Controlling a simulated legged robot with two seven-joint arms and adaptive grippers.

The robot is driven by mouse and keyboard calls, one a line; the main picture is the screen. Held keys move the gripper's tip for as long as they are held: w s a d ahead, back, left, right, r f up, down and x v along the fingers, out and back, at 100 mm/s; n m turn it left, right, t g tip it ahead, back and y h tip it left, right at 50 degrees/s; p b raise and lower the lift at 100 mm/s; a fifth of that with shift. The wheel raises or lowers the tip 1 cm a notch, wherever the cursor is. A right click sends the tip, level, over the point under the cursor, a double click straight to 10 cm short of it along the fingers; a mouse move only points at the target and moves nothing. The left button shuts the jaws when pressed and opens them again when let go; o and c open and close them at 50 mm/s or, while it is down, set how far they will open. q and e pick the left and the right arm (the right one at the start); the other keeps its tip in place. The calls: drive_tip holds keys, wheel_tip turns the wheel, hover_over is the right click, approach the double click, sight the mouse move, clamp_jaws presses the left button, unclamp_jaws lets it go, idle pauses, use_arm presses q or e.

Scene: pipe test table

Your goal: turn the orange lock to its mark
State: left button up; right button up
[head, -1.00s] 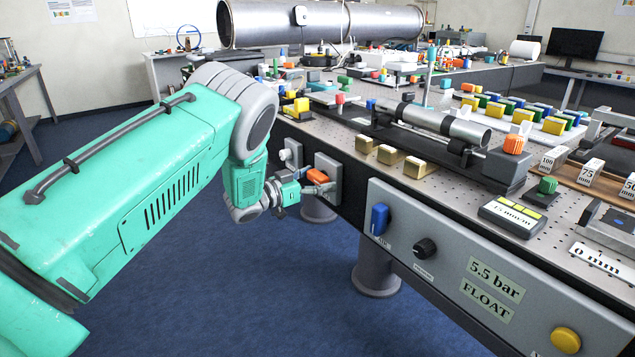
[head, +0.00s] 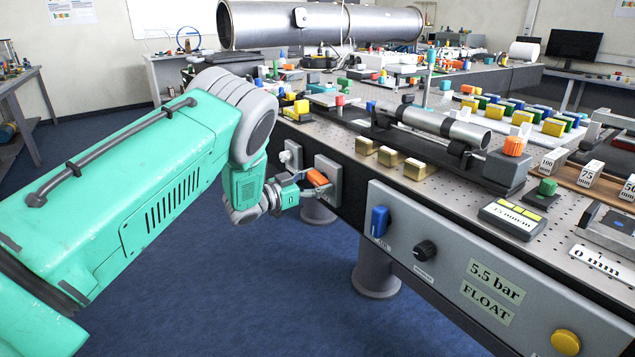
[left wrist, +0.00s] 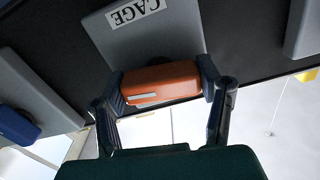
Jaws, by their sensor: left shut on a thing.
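The orange lock (head: 317,178) sits on a grey plate (head: 329,176) on the table's front side. In the left wrist view the lock (left wrist: 160,84) is an orange bar with a pale stripe, and its plate (left wrist: 160,35) is labelled CAGE. My left gripper (head: 310,185) is at the lock, with one finger at each end of the bar in the left wrist view (left wrist: 162,88). It is shut on the lock. The lock's mark cannot be made out. My right gripper is not in view.
A grey panel (head: 450,245) with a blue switch (head: 379,220), a black knob (head: 425,250) and a yellow button (head: 565,342) is to the right of the lock. A white-knobbed plate (head: 291,156) is to its left. The floor below is clear.

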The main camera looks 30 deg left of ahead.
use_arm(q)
drive_tip(key=m, duration=0.4)
drive_tip(key=shift+a, duration=0.1)
drive_tip(key=m, duration=0.4)
drive_tip(key=m+b, duration=0.1)
drive_tip(key=m, duration=0.4)
drive_tip(key=shift+f, duration=0.1)
drive_tip(key=shift+m+b, duration=0.35)
drive_tip(key=shift+m, duration=1.15)
drive_tip(key=shift+f, duration=0.1)
drive_tip(key=shift+s+f+m, duration=0.1)
drive_tip(key=shift+m, duration=0.2)
drive_tip(key=o, duration=1.2)
drive_tip(key=shift+c, duration=0.2)
drive_tip(key=shift+r, duration=0.2)
